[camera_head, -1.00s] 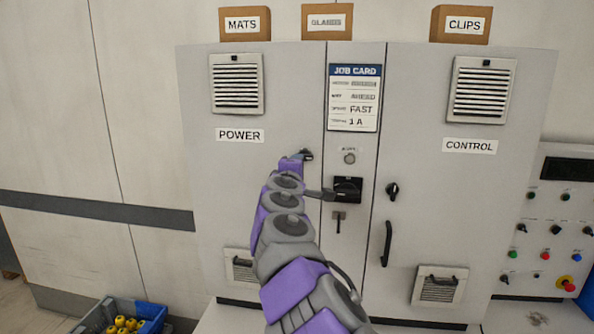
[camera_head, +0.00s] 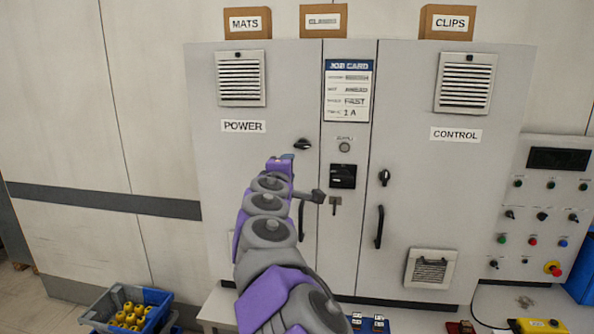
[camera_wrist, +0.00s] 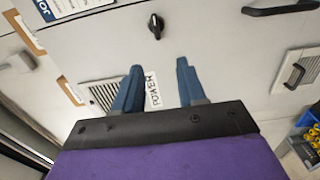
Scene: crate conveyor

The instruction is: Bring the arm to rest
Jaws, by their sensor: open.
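My gripper (camera_wrist: 160,88) is open and empty in the wrist view. Its two blue fingers stand apart in front of the grey cabinet. In the head view my purple and grey arm reaches up in front of the POWER door (camera_head: 225,180), and the gripper's end (camera_head: 280,160) is small and partly hidden by the arm. The black knob (camera_head: 303,144) on the POWER door is just above and right of the gripper. It shows beyond the fingers in the wrist view (camera_wrist: 155,27), with a visible gap between it and them.
A black switch (camera_head: 343,176) and a door handle (camera_head: 380,227) are right of my arm. A control panel (camera_head: 545,215) stands at the far right. A blue crate (camera_head: 158,298) of yellow parts is at lower left. Boxes (camera_head: 446,22) stand on the cabinet.

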